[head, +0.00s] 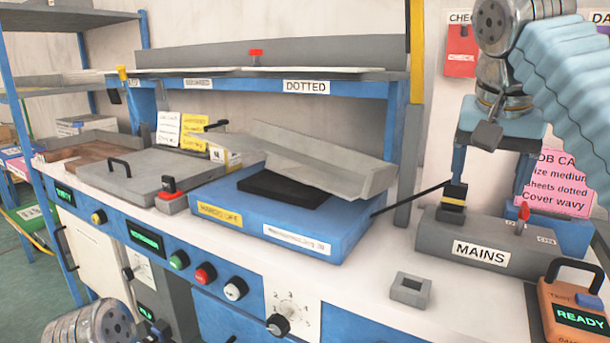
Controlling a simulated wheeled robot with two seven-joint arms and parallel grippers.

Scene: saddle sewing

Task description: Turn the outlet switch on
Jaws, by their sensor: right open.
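The grey outlet box (470,230) labelled MAINS sits on the right of the white worktop. A red switch lever (523,211) stands up from its top near the right end, beside a small label that is hard to read. A black plug with a yellow band (454,197) stands at the box's left end. My right gripper (490,182) hangs over the box, pointing down and open. Its left finger is above the plug and its right finger is close to the red lever; I cannot tell if either touches. My left gripper is out of view.
A blue machine (310,232) with a raised grey lid stands left of the box, with a black cable between them. A small grey hollow block (410,290) lies in front. An orange device (572,310) reading READY stands at the right. The front worktop is mostly clear.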

